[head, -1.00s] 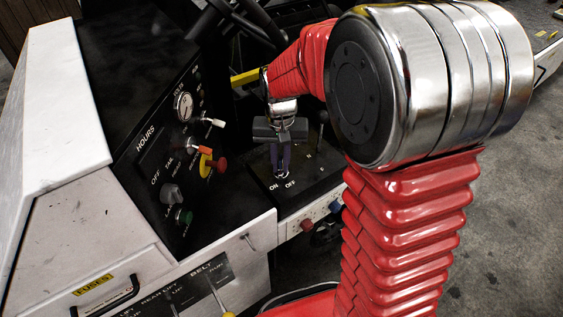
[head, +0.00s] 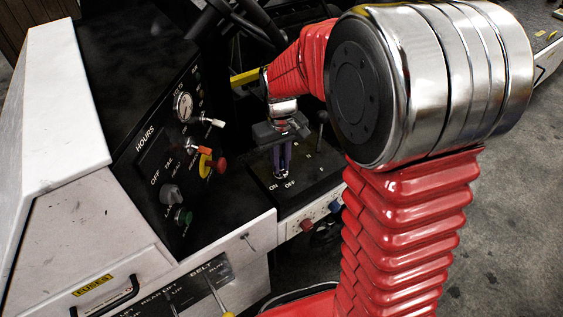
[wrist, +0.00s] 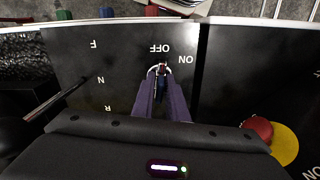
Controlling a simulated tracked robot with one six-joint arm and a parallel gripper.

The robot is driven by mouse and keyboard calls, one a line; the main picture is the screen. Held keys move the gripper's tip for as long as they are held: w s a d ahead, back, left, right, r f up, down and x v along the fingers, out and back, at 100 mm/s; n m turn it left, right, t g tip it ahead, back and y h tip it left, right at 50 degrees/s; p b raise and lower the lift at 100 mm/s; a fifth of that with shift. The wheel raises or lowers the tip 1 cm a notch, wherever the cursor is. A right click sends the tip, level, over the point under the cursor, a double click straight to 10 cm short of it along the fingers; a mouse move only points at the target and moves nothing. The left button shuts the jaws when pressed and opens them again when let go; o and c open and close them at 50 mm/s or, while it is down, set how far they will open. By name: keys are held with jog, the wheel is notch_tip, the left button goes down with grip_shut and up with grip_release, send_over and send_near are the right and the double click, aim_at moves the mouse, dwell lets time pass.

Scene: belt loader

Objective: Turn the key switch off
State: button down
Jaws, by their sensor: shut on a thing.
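The key switch (wrist: 158,68) is a small round metal-rimmed switch on the black panel, with white ON and OFF labels beside it. My gripper (wrist: 160,80) has its two purple fingers shut on the key, close above the panel. In the wrist view the fingers point toward the OFF label, with ON off to the right. In the head view my gripper (head: 282,172) reaches down to the switch, just behind the ON and OFF labels. The key is mostly hidden between the fingertips, so its exact angle is hard to tell.
A black lever (head: 320,130) stands close to the right of my gripper, beside gear letters. The dash panel on the left carries a red knob on a yellow disc (head: 206,168), a green button (head: 185,216) and a gauge (head: 184,106). A steering wheel (head: 245,22) is behind.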

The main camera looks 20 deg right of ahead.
jog(key=shift+r+n, duration=0.1)
jog(key=shift+n, duration=0.9)
jog(key=c, duration=1.7)
grip_release()
jog(key=shift+c, duration=0.2)
notch_tip(320, 180, up, 14)
jog(key=shift+f, duration=0.2)
